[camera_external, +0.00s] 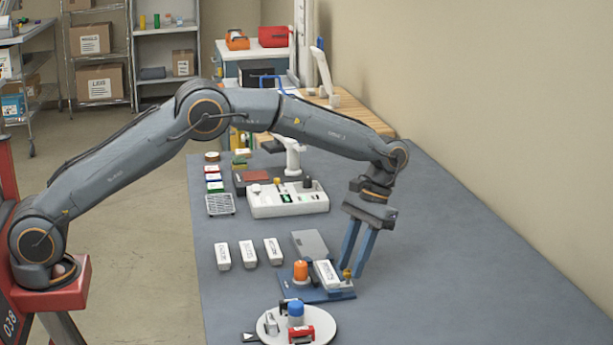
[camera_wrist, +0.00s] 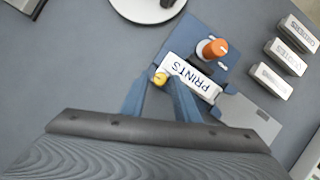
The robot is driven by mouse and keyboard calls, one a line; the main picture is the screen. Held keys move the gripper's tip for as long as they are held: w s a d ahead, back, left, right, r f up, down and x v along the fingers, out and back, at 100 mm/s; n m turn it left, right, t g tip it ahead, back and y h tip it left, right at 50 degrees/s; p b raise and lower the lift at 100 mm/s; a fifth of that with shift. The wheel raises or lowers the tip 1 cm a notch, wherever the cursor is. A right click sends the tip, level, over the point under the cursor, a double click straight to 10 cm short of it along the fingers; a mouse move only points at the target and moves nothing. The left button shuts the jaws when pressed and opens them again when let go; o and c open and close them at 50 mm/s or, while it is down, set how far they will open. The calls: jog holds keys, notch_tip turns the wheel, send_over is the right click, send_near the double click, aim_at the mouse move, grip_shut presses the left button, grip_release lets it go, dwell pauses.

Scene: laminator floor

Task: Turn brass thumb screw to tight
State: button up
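The brass thumb screw (camera_external: 347,274) stands at the right end of a blue fixture plate (camera_external: 300,291). It also shows in the wrist view (camera_wrist: 160,78) beside a white block (camera_wrist: 192,76) marked PRINTS. My gripper (camera_external: 351,270) points down at the screw. In the wrist view its two blue fingers (camera_wrist: 160,83) are apart, with the brass head between or just beyond their tips. I cannot tell whether either finger touches it. An orange knob (camera_external: 300,270) stands at the plate's left. The screw's shank is hidden.
A grey flat piece (camera_external: 310,243) lies behind the fixture. Several white labelled blocks (camera_external: 248,253) stand to the left. A round white tray (camera_external: 268,333) with stamps or similar items is in front. The table's right side is clear.

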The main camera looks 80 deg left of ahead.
jog(key=shift+o, duration=0.5)
jog(key=shift+r, duration=0.1)
jog(key=shift+w+r, duration=0.15)
jog(key=shift+r, duration=0.05)
jog(key=b+v, duration=0.2)
jog(key=v, duration=0.5)
jog(key=shift+r, duration=0.15)
jog(key=s+d+f+m+t, duration=0.1)
jog(key=s+f, duration=0.2)
jog(key=s, duration=0.9)
jog(key=s+d+f+m+t+y, duration=0.1)
jog(key=s+f+m+t, duration=0.1)
jog(key=s, duration=1.1)
jog(key=s+d+f+m+t+y, duration=0.1)
jog(key=s+f, duration=0.4)
jog(key=s, duration=0.8)
jog(key=shift+d+m, duration=0.35)
jog(key=shift+m, duration=0.25)
jog(key=shift+s+f, duration=0.1)
jog(key=shift+s, duration=0.05)
